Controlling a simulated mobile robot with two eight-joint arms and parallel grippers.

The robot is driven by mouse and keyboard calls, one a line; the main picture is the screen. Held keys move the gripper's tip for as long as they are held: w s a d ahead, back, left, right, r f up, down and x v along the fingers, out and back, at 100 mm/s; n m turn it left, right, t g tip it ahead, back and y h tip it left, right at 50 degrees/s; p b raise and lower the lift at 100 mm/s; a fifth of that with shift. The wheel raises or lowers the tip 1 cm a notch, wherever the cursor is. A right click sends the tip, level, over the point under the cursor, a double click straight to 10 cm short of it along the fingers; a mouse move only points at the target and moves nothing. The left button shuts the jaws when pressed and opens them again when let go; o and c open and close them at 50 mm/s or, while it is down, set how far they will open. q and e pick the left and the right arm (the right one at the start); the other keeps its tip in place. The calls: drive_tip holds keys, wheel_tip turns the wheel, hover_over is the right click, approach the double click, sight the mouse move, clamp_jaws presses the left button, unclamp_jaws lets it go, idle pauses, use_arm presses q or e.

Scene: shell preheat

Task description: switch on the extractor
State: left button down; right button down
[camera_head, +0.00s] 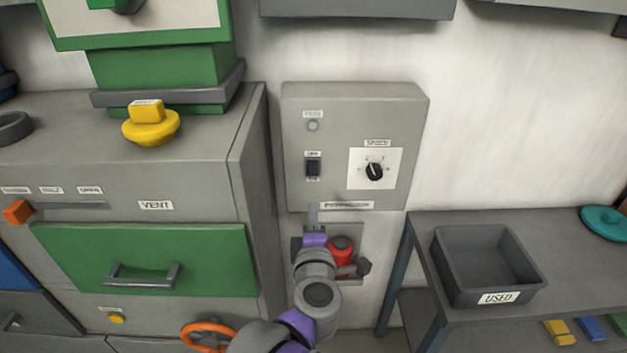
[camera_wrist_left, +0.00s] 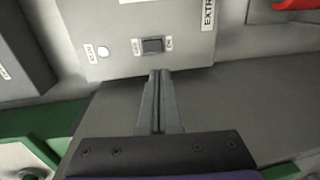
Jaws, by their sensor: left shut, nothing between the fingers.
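The extractor control box (camera_head: 332,110) is a grey panel on the wall. It has a black rocker switch (camera_head: 313,167) at its lower left, a small unlit round lamp (camera_head: 312,126) above it, and a black dial (camera_head: 374,171) on a white plate to the right. My left gripper (camera_head: 313,212) is shut and empty just below the box's lower edge, under the switch. In the left wrist view the closed fingers (camera_wrist_left: 158,80) point at the switch (camera_wrist_left: 152,45), with a gap between that I cannot measure. My right gripper is out of view.
A red knob (camera_head: 341,248) sits on the wall below the box, beside my left wrist. A grey cabinet with a green drawer (camera_head: 150,255) stands at the left. A bench with a dark bin (camera_head: 485,265) labelled USED stands at the right.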

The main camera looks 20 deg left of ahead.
sight(312, 175)
use_arm(q)
drive_tip(key=p+x, duration=0.1)
drive_tip(key=x, duration=1.3)
drive_tip(key=shift+w+f, duration=0.15)
drive_tip(key=shift+w, duration=0.05)
drive_tip(key=shift+s+f, duration=0.1)
